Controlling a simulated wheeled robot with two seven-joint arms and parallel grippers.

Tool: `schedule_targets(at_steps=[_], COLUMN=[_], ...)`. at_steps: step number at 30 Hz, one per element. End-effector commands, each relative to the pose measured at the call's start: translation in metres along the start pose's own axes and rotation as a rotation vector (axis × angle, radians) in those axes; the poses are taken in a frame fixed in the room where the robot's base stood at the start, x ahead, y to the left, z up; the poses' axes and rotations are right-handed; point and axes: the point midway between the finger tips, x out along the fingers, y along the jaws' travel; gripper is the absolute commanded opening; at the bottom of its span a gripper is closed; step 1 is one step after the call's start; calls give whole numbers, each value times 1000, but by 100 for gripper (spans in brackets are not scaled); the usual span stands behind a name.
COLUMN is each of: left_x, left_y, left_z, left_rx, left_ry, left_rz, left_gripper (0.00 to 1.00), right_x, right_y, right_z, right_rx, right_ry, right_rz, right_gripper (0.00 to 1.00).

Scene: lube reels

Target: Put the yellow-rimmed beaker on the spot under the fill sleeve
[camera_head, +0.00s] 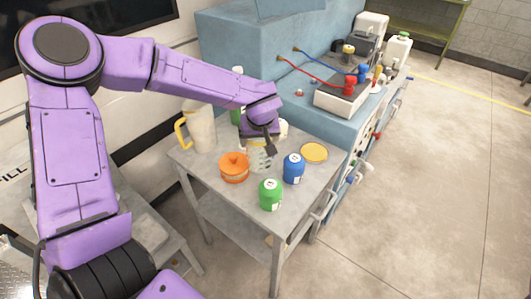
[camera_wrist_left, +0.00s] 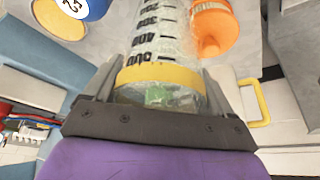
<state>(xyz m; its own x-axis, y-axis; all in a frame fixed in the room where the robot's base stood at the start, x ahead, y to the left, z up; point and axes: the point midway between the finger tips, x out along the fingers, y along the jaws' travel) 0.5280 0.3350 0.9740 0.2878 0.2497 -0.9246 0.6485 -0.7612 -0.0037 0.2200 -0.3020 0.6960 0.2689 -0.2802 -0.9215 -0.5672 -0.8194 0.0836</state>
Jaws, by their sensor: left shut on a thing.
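The clear beaker (camera_head: 260,157) with dark markings is at the middle of the small grey table in the head view, partly hidden by my gripper. In the left wrist view, the beaker's yellow rim (camera_wrist_left: 160,76) lies between my gripper's fingers, with the graduated body reaching away. My left gripper (camera_head: 261,141) is shut on the beaker near its rim. I cannot tell whether the beaker's base touches the table. I cannot make out a fill sleeve for certain. My right gripper is not in view.
A blue bench (camera_head: 240,55) with a cabled box (camera_head: 345,96) is behind.

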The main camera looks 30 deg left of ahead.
Motion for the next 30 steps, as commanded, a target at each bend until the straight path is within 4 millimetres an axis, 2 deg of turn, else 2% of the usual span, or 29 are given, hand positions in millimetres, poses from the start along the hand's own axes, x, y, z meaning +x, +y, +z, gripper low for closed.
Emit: schedule_targets(at_steps=[3,9,15,26,27,28,30], left_x=[19,36,63,67,67,67,67], left_y=[11,21,21,21,21,21,21], left_z=[-2,-3,7,9,9,9,9], left_rx=[1,3,3,0,0,0,0], left_ry=[0,1,1,1,1,1,1], left_rz=[-2,0,-1,1,1,1,1], left_gripper=[37,37,37,37,94,100,100], right_x=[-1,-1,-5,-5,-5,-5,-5], right_y=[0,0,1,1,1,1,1], right_z=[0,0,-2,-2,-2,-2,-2], right_rx=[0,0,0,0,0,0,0], right_ry=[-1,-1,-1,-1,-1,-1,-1], right_rz=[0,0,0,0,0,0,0], right_gripper=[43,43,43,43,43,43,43])
